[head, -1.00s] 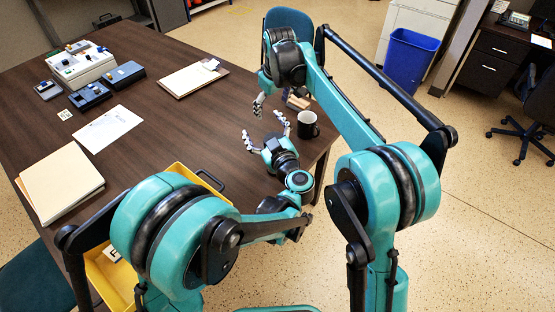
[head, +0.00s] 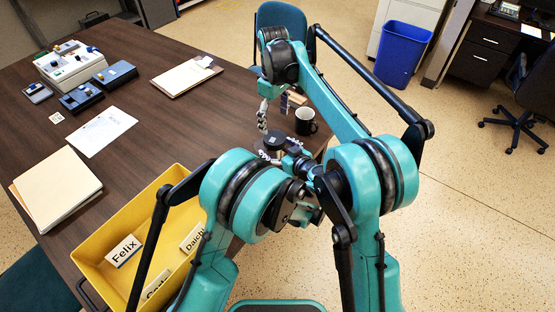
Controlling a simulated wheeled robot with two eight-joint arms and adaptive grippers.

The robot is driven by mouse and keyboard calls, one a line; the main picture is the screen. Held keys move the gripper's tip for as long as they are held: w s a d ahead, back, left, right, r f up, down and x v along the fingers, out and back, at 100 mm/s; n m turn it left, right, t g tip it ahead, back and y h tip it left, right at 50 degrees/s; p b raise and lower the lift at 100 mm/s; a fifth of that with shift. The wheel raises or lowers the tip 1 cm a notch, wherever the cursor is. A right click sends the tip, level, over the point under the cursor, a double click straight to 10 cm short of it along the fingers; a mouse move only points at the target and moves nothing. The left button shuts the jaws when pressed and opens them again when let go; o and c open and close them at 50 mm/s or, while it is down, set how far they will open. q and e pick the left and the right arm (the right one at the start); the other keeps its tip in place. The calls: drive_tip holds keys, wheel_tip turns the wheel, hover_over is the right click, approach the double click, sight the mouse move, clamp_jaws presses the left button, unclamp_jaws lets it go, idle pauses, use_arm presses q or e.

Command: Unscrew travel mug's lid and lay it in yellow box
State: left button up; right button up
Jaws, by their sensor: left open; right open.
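The yellow box (head: 112,229) stands at the lower left by the table's near edge, partly behind my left arm. Name plates lie in it. My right gripper (head: 262,116) is open above the table, with its fingers pointing down. My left gripper (head: 272,154) is open below it, low over the table near the right edge. A dark round shape (head: 275,139) shows at the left gripper's fingers. It may be the top of the travel mug, but I cannot tell it surely from gripper parts. Contact there cannot be told.
A clipboard (head: 187,78), a paper (head: 104,130), folders (head: 56,186) and devices (head: 76,64) lie farther left. The middle of the table is clear.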

use_arm(q)
drive_tip(key=shift+w+a+f, duration=0.1)
drive_tip(key=shift+w+a, duration=0.05)
drive_tip(key=shift+w, duration=0.05)
drive_tip(key=shift+c, duration=0.3)
